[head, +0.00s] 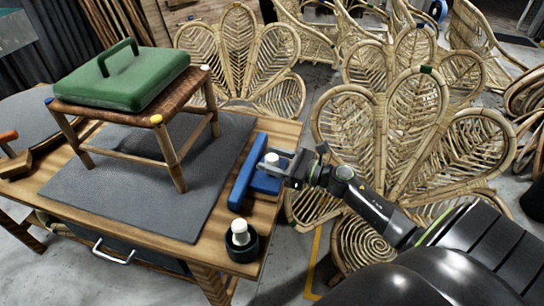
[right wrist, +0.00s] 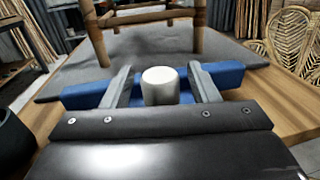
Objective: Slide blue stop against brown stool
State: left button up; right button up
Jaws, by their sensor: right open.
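The blue stop (head: 242,180) is a long bar on the table's right side, with a block and white knob behind it. It also shows in the right wrist view (right wrist: 222,76), with the white knob (right wrist: 161,85) upright in the middle. The brown stool (head: 166,142) stands on the grey mat to the left of the stop; a gap shows between its nearest leg and the bar. My right gripper (head: 279,163) is open, its fingers on either side of the white knob, with gaps visible in the right wrist view (right wrist: 161,89). My left gripper is not in view.
A green weight (head: 122,77) with a handle lies on the stool's seat. A black round base with a white knob (head: 239,231) stands at the table's front right corner. An orange-handled tool (head: 10,152) lies at far left. Rattan chairs (head: 418,135) crowd the right.

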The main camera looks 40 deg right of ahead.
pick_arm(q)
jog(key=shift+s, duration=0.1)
pick_arm(e)
jog(key=c, duration=0.3)
grip_shut()
jog(key=x, duration=0.4)
jog(key=a+x, duration=0.1)
jog(key=x, duration=0.4)
jog(key=s+a+x, duration=0.1)
jog(key=x, duration=0.3)
jog(key=shift+w+a, duration=0.15)
jog(key=shift+w, duration=0.05)
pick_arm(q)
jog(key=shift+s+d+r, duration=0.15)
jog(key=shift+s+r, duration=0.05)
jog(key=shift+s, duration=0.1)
pick_arm(e)
jog(key=shift+o, duration=1.5)
grip_release()
